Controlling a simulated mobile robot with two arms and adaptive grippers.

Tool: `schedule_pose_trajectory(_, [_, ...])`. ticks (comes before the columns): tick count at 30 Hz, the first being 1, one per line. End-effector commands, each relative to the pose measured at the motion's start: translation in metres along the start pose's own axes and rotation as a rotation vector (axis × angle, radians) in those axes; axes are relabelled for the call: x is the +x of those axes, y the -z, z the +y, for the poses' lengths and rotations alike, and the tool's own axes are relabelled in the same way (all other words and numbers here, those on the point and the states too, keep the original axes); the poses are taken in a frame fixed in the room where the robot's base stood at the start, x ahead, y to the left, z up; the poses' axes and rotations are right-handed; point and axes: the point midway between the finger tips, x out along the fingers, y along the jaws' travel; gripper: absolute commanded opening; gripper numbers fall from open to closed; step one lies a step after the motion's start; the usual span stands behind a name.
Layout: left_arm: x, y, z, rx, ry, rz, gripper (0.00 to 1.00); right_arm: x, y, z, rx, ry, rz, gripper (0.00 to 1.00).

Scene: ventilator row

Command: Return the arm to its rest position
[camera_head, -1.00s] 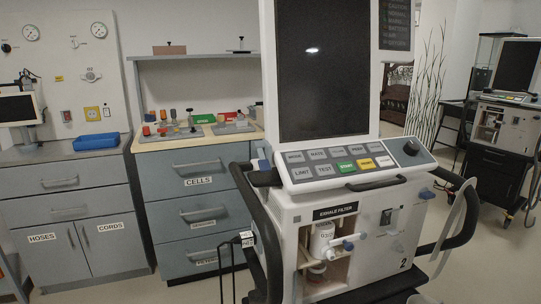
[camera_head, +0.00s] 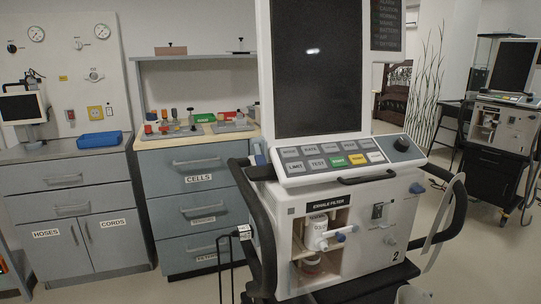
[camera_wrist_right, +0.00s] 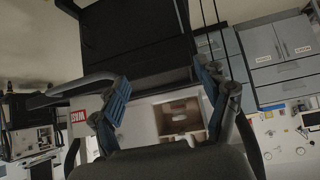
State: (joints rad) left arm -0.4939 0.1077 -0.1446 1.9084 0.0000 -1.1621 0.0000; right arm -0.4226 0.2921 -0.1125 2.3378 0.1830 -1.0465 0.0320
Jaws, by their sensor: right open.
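My right gripper (camera_wrist_right: 163,100) shows in the right wrist view, its two blue-padded fingers spread apart with nothing between them. Behind the fingers is a pale front with an open compartment (camera_wrist_right: 181,117). No arm or gripper of mine shows clearly in the head view, and my left gripper is in neither view. A ventilator (camera_head: 390,215) with a dark screen and a button panel stands close in front in the head view. Its open bay, labelled EXHALE FILTER, holds a white canister (camera_head: 317,232).
Black handles (camera_head: 262,225) stick out at the ventilator's sides, and a pale hose (camera_head: 452,205) hangs at its right. Drawer cabinets (camera_head: 195,200) stand behind on the left, with a blue tray (camera_head: 98,140) on the far-left one. Another ventilator (camera_head: 508,120) stands at the right. Some floor is clear at lower right.

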Motion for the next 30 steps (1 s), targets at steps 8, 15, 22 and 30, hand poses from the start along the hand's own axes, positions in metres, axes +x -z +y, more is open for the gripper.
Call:
schedule_pose_trajectory(8, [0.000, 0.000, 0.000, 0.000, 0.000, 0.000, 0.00, -0.037, -0.078, -0.018, 0.041, -0.039, -0.319, 0.75])
schedule_pose_trajectory(15, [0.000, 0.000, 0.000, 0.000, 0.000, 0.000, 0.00, -0.061, -0.127, -0.026, 0.073, -0.064, -0.528, 0.75])
schedule_pose_trajectory(22, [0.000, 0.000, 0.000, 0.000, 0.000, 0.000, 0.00, -0.012, -0.161, -0.026, 0.071, -0.058, -0.548, 0.75])
schedule_pose_trajectory(30, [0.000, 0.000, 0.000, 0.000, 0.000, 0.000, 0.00, 0.040, -0.215, -0.029, 0.068, -0.050, -0.577, 0.75])
